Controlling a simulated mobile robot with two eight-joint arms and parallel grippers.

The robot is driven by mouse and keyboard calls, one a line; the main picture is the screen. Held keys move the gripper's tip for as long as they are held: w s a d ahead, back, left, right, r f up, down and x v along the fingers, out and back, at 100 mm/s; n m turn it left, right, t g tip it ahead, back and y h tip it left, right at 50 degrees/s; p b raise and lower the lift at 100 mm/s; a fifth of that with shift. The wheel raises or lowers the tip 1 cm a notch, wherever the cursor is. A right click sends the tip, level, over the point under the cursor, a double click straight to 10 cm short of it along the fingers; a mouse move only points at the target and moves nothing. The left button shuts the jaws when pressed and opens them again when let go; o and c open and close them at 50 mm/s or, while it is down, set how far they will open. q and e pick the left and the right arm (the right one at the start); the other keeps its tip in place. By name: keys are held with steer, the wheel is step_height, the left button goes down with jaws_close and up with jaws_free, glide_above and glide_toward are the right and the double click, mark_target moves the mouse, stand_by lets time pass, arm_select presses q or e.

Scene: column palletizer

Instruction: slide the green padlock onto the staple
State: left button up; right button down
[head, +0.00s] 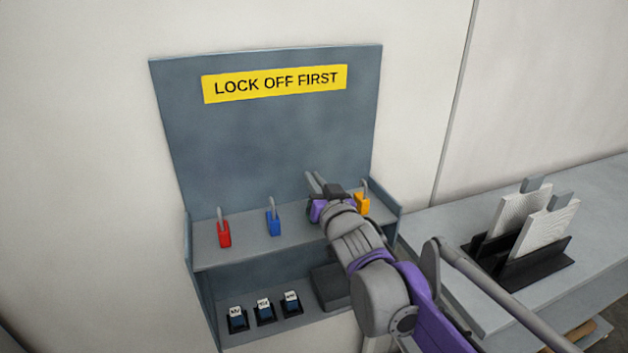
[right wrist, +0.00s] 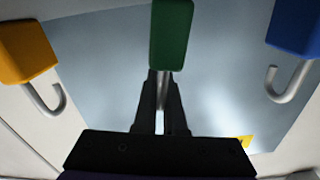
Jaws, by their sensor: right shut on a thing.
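The green padlock (right wrist: 171,35) shows at the top centre of the right wrist view, its shackle between my right gripper's fingers. My right gripper (right wrist: 160,88) is shut on it. In the head view my right gripper (head: 317,186) is over the upper shelf, between the blue and orange padlocks, and its hand and arm hide the green padlock. I cannot make out the staple in either view. My left gripper is not in view.
On the upper shelf (head: 247,247) stand a red padlock (head: 224,235), a blue padlock (head: 272,223) and an orange padlock (head: 362,203). Below are three labelled dark blocks (head: 264,312) and a dark box (head: 330,287). A black rack (head: 525,265) with white boards stands on the right counter.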

steer(key=c, duration=1)
jaws_free()
steer(key=shift+f, duration=0.1)
steer(key=b+v, duration=0.1)
steer(key=v, duration=0.9)
steer(key=shift+s+r, duration=0.25)
steer(key=shift+s, duration=0.15)
